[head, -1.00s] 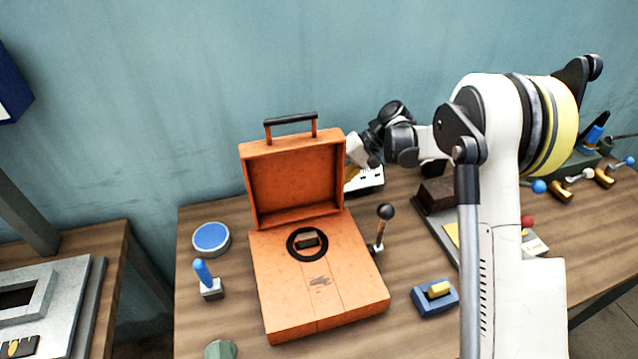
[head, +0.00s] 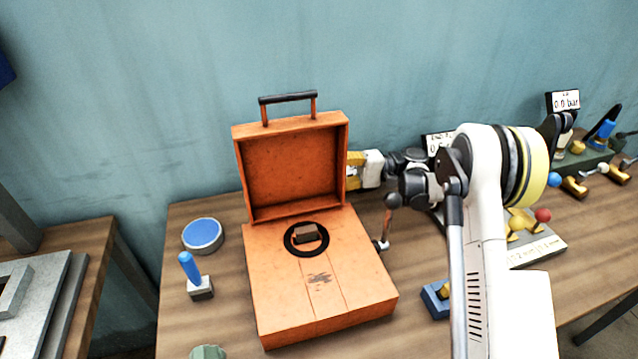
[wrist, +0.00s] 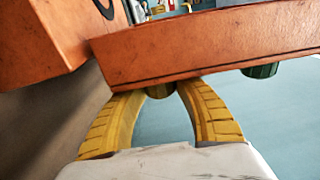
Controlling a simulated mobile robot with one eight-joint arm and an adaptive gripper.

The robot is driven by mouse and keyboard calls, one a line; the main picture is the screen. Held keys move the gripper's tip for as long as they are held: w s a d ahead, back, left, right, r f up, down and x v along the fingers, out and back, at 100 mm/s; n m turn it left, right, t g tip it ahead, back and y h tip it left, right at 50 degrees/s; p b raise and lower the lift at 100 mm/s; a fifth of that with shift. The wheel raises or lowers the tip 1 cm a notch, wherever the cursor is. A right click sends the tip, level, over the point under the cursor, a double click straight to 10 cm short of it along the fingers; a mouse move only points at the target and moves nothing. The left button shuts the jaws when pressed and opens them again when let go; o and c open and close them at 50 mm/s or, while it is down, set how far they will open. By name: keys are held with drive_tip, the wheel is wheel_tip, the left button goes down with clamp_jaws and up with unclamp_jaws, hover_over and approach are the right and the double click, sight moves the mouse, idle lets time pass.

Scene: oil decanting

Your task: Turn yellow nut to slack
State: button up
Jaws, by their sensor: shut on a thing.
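My gripper (wrist: 161,106) is beside the open lid (head: 297,168) of the orange case, on its right side in the head view. Its tips are hidden behind the lid there. In the wrist view its two yellow fingers are closed around a small olive-brown round part (wrist: 160,90) at the lid's edge. The lid hides most of that part. I cannot tell whether it is the yellow nut. Yellow rounded pieces (head: 517,222) sit on a plate at the right, partly behind my arm.
The case base (head: 320,290) lies open, with a ball-topped lever (head: 388,222) at its right. A blue-topped round tin (head: 203,235) and a blue-handled block (head: 192,275) stand left. A green knob (wrist: 262,70) shows by the lid. The wall is close behind.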

drive_tip(key=shift+y+b, duration=0.65)
drive_tip(key=shift+y, duration=0.15)
drive_tip(key=o, duration=1.2)
drive_tip(key=shift+r, duration=0.1)
